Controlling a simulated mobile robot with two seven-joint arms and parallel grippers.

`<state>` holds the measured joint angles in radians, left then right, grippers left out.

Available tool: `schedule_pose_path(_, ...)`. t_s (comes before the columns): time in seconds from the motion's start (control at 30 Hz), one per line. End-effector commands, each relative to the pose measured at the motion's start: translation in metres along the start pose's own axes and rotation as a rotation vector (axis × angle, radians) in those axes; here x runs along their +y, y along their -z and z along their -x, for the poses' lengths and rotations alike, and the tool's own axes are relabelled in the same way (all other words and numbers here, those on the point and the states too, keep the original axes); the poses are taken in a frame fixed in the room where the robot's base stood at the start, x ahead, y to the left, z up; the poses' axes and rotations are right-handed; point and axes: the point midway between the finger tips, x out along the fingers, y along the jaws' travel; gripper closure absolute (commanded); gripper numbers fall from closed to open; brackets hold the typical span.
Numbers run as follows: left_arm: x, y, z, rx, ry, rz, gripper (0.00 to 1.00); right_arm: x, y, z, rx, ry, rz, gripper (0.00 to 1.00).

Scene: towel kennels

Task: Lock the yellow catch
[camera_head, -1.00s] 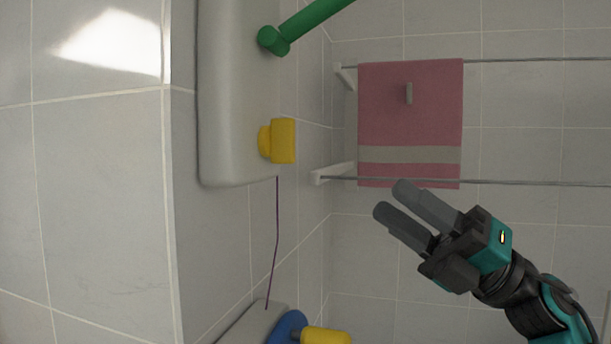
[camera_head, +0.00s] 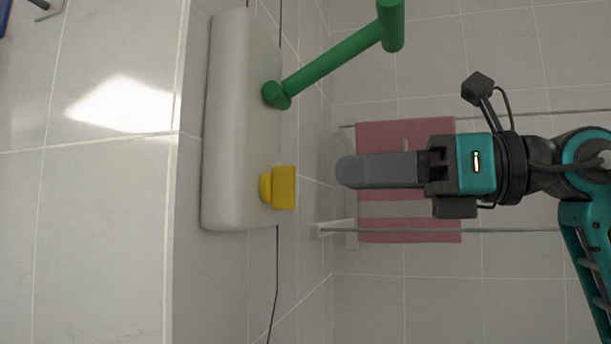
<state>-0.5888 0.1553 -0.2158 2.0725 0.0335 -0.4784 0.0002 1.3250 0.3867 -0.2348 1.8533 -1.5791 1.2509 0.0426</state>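The yellow catch (camera_head: 281,187) sits on the near lower part of a pale grey rounded box (camera_head: 228,130) on the wall. It is a square knob on a round base. My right gripper (camera_head: 347,171) points left towards the catch, a short way to its right and not touching it. Its fingers are seen edge-on, one over the other, so the gap between them is hidden. A green T-shaped handle (camera_head: 335,62) stands out from the same box above the catch. My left gripper is not in view.
Behind my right gripper a pink towel (camera_head: 400,234) with a grey band hangs on a rail (camera_head: 510,230). A thin dark cord (camera_head: 276,285) runs down from the box. The tiled wall below is clear.

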Motion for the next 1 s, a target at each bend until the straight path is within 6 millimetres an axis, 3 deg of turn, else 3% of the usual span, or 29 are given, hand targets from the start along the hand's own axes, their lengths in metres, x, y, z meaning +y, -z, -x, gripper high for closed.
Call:
schedule_pose_path(0.2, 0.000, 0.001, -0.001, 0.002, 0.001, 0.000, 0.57, 0.001, 0.000, -0.043, 0.000, -0.005, -0.001, 0.64)
schedule_pose_path(0.4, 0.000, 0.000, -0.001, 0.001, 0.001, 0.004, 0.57, 0.001, 0.000, -0.063, -0.001, -0.002, -0.001, 0.64)
schedule_pose_path(0.77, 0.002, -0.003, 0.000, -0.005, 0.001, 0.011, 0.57, 0.000, 0.000, -0.067, 0.000, -0.001, -0.001, 0.64)
schedule_pose_path(1.0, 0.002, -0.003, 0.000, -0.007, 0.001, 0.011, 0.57, 0.000, 0.000, -0.067, 0.000, -0.001, -0.001, 0.87)
